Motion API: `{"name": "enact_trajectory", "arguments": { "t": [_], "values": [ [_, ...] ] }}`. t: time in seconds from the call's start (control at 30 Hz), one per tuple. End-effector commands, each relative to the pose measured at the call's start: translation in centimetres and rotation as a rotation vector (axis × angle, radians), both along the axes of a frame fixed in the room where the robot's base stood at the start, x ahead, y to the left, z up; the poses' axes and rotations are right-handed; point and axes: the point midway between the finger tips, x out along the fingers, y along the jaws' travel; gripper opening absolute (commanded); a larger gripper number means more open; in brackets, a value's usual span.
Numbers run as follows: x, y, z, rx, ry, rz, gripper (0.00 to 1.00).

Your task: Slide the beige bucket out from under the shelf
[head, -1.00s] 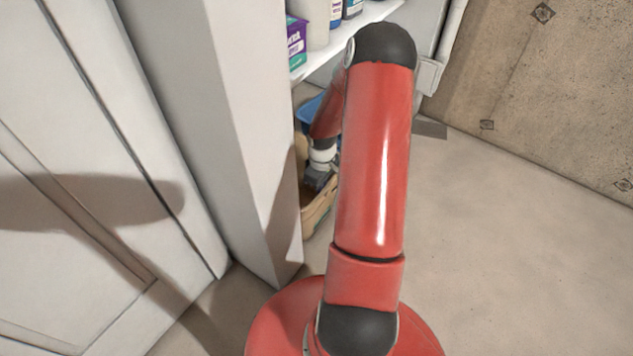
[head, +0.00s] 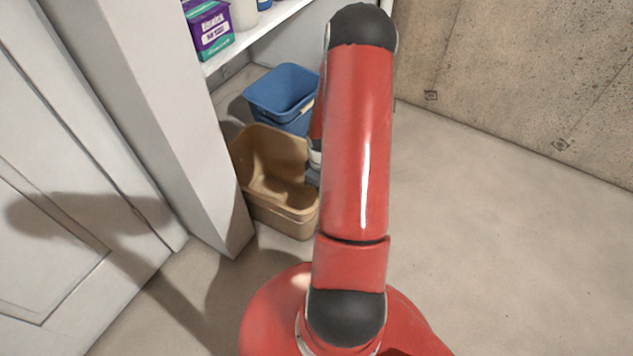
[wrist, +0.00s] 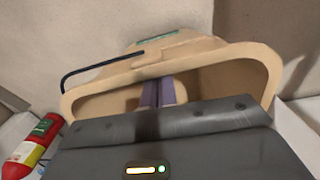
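The beige bucket (head: 287,218) stands on the floor beside the pillar in the head view, its open top facing up. Its rim (wrist: 222,52) fills the middle of the wrist view. A thin black bar crosses the rim at the left there. My gripper (wrist: 158,93) has its two purple-grey fingers close together, reaching into the bucket's opening. Whether they pinch any of the bucket's wall is unclear. In the head view my red arm hides most of the gripper, at the bucket's right side. The white shelf (head: 262,33) is above and behind the bucket.
A blue bucket (head: 282,92) stands behind the beige one. A purple box (head: 209,30) and bottles stand on the shelf. A white pillar (head: 160,120) is close on the bucket's left. Open floor (head: 490,230) lies to the right.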

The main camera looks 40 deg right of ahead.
Motion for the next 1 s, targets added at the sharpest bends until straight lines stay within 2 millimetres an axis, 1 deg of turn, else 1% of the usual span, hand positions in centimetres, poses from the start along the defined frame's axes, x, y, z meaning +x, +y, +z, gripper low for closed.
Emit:
{"name": "enact_trajectory", "arguments": {
  "t": [0.03, 0.17, 0.4, 0.5, 0.63, 1.0],
  "values": [
    [-1.0, -0.4, 0.1, 0.001, 0.004, -0.005, 0.0],
    [-3.2, -1.2, 0.1, 0.001, 0.004, -0.007, 0.0],
    [-8.0, -2.8, 0.2, 0.001, 0.005, -0.007, 0.0],
    [-9.1, -3.3, 0.1, 0.001, 0.003, -0.005, 0.0],
    [-9.7, -3.4, 0.0, 0.001, 0.003, -0.002, 0.0],
    [-9.5, -3.4, 0.2, 0.001, 0.001, -0.001, 0.0]
  ]
}}
